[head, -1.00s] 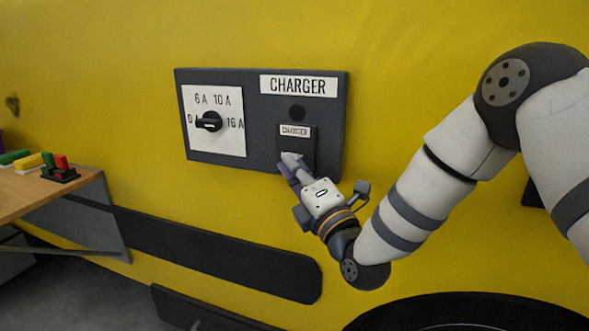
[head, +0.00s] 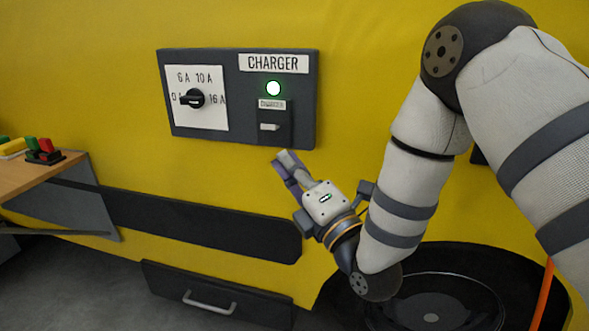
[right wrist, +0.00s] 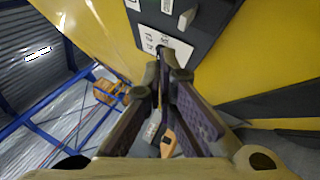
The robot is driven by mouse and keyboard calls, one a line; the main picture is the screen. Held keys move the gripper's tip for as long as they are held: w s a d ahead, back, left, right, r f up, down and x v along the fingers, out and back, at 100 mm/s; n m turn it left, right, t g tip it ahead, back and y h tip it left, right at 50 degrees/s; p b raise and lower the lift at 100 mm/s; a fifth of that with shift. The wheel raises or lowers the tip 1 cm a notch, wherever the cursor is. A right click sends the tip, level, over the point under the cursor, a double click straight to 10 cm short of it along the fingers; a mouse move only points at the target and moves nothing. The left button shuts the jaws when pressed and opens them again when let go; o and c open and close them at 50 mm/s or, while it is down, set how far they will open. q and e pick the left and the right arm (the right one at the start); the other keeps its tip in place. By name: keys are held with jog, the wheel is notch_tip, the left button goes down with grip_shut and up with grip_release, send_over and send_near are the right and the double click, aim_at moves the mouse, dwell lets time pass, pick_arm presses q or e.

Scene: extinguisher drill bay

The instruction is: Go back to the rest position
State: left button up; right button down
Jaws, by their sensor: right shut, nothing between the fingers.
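The dark charger panel (head: 235,130) is fixed to the yellow vehicle side. It carries a rotary knob (head: 192,98) on a white dial plate and a small switch (head: 270,127) under a CHARGER label. The round lamp (head: 273,88) above the switch glows white-green. My right gripper (head: 286,160) is shut and empty, just below and to the right of the switch, apart from the panel. In the right wrist view its fingers (right wrist: 163,75) point toward the panel (right wrist: 205,25). My left gripper is not in view.
A wooden table (head: 40,170) with red, green and yellow items stands at the left. A dark drawer-like step with a grey handle (head: 209,303) is low on the vehicle. A dark wheel (head: 440,290) is at lower right.

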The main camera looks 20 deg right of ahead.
jog(key=shift+v, duration=0.95)
jog(key=shift+a+r, duration=0.15)
jog(key=shift+r, duration=0.1)
